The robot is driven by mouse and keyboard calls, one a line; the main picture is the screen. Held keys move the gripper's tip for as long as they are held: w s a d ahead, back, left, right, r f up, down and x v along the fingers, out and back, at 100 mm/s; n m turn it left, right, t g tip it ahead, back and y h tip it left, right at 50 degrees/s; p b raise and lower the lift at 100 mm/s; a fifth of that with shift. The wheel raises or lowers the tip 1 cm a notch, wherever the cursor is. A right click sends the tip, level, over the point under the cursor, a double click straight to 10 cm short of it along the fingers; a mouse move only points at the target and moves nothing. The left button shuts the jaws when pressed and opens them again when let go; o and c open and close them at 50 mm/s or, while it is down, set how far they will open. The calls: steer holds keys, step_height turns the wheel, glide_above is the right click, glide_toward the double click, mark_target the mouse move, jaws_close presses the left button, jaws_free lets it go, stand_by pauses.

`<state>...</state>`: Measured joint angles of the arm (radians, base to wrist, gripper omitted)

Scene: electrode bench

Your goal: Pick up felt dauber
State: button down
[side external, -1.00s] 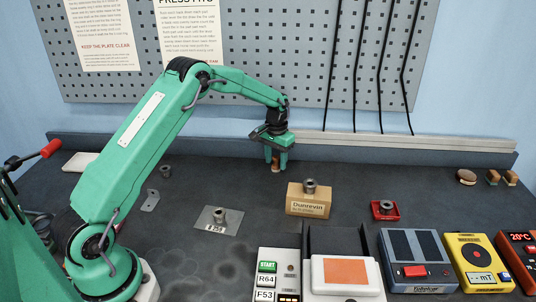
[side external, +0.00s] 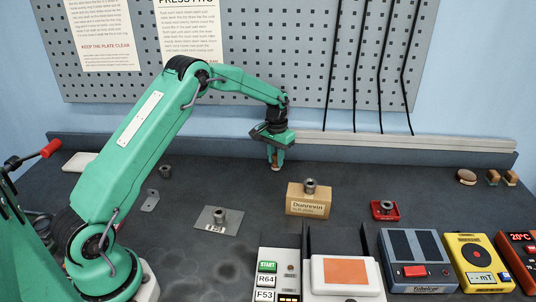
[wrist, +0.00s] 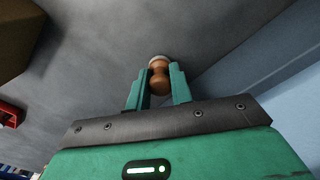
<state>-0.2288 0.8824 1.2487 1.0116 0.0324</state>
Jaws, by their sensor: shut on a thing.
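The felt dauber (wrist: 159,77) shows in the wrist view as a small brown turned wooden handle with a pale end. It sits between the two green fingers of my gripper (wrist: 157,88), which is shut on it. In the side view my gripper (side external: 276,158) points down at the back middle of the bench, behind the cardboard box. There the dauber (side external: 276,169) is mostly hidden by the fingers, with only a little brown showing. I cannot tell whether it still touches the bench.
A cardboard box (side external: 308,203) with a metal part on top stands in front of my gripper. A red tray (side external: 385,213) is to its right, and a metal plate (side external: 231,225) is front left. Several instruments, such as a yellow meter (side external: 474,270), line the front right. The back ledge (side external: 410,145) runs behind.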

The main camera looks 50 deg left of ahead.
steer(key=shift+r, duration=0.55)
step_height(320, 180, up, 2)
steer(key=shift+r, duration=0.2)
steer(key=s+d+r, duration=0.3)
steer(key=d+r, duration=0.3)
steer(key=d, duration=0.5)
steer(key=shift+s+r, duration=0.3)
steer(key=shift+r, duration=0.1)
